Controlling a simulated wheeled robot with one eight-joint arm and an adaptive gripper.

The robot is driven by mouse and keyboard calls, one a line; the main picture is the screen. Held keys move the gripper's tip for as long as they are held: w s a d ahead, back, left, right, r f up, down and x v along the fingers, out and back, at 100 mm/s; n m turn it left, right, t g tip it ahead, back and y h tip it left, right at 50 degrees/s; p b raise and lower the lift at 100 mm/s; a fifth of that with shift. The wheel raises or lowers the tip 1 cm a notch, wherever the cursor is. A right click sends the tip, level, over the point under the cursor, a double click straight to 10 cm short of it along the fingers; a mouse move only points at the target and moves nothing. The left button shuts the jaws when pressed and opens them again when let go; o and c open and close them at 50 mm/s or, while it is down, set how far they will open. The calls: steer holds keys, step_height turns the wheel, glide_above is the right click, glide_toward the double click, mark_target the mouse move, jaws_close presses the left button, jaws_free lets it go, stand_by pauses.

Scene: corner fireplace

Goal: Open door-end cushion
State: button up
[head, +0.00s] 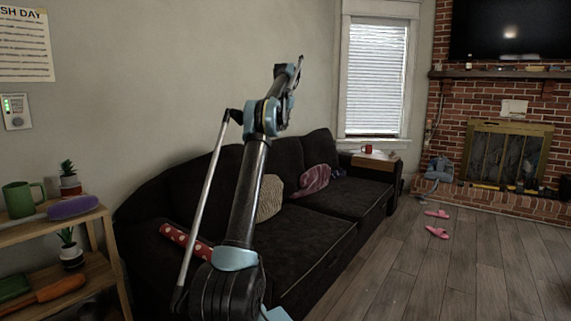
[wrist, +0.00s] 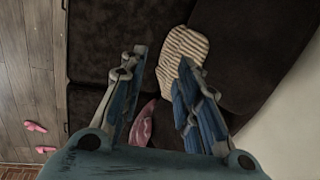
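The dark sofa (head: 160,198) stands along the wall, with dark seat cushions (head: 308,236) and back cushions. A beige striped pillow (head: 269,198) leans on its back; it also shows in the wrist view (wrist: 187,48), beyond my fingertips. A pink cloth-like item (head: 313,180) lies farther along the sofa and shows partly between my fingers in the wrist view (wrist: 143,122). My gripper (wrist: 163,57) is open, its two fingers wide apart with nothing between the tips. In the head view my arm reaches up above the sofa and hides part of it. No door shows.
A red polka-dotted item (head: 185,241) lies at the sofa's near end. A wooden shelf (head: 50,222) with a green mug (head: 22,199) and plants stands left. A side table (head: 375,160) with a red mug is beyond the sofa. Pink slippers (head: 437,232) lie on otherwise open floor.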

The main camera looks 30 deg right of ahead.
steer(key=s+d+f+m, duration=0.1)
steer(key=d+f, duration=0.3)
steer(key=d, duration=0.3)
steer(key=x, duration=1.6)
steer(key=shift+w+a+f, duration=0.25)
steer(key=shift+a+f, duration=0.05)
steer(key=shift+a, duration=0.05)
jaws_close()
jaws_free()
steer(key=v, duration=1.2)
